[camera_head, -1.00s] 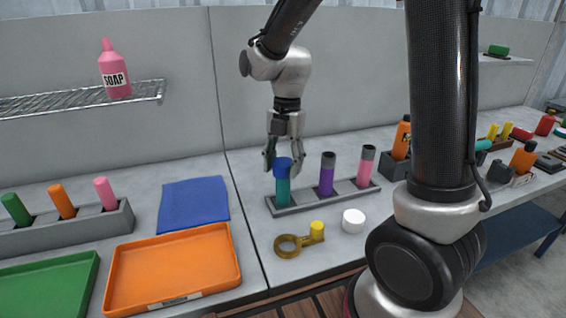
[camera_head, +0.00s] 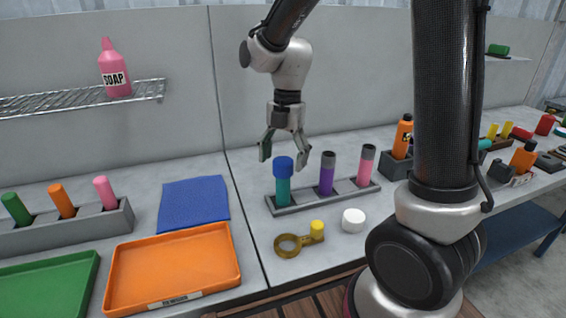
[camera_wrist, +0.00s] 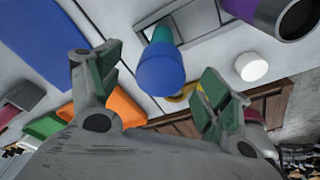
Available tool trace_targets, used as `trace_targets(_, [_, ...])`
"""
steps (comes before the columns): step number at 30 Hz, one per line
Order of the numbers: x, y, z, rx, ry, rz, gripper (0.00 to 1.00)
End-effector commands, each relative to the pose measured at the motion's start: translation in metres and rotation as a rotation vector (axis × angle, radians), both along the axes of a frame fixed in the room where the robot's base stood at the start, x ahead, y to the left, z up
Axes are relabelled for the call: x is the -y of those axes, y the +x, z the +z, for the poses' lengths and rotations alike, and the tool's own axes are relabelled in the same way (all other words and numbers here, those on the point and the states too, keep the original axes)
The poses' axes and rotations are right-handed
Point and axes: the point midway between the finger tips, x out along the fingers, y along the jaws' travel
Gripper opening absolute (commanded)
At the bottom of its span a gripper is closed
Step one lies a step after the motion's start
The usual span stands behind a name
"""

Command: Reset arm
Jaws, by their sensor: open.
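My gripper (camera_head: 284,152) is open and empty, with its fingers spread above and behind a teal cylinder with a blue cap (camera_head: 283,180). That cylinder stands upright in the left slot of a grey rack (camera_head: 310,201), together with a purple cylinder (camera_head: 327,175) and a pink one (camera_head: 366,166). In the wrist view the two green-padded fingertips (camera_wrist: 160,80) are wide apart, and the blue cap (camera_wrist: 161,68) shows between them, not touched by either finger.
In front of the rack lie a brass ring piece with a yellow knob (camera_head: 290,245) and a white cap (camera_head: 353,220). To the left are an orange tray (camera_head: 172,268), a green tray (camera_head: 50,285), a blue cloth (camera_head: 194,203) and a wire shelf with a pink soap bottle (camera_head: 115,70).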

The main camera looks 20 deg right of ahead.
Motion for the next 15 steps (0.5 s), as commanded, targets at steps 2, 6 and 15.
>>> trace_targets(2, [0.002,0.003,0.017,0.007,0.001,0.000,0.78])
trace_targets(6, [0.005,0.006,0.049,0.006,0.001,-0.001,0.78])
trace_targets(15, [0.010,0.011,0.097,0.002,0.001,-0.001,0.78])
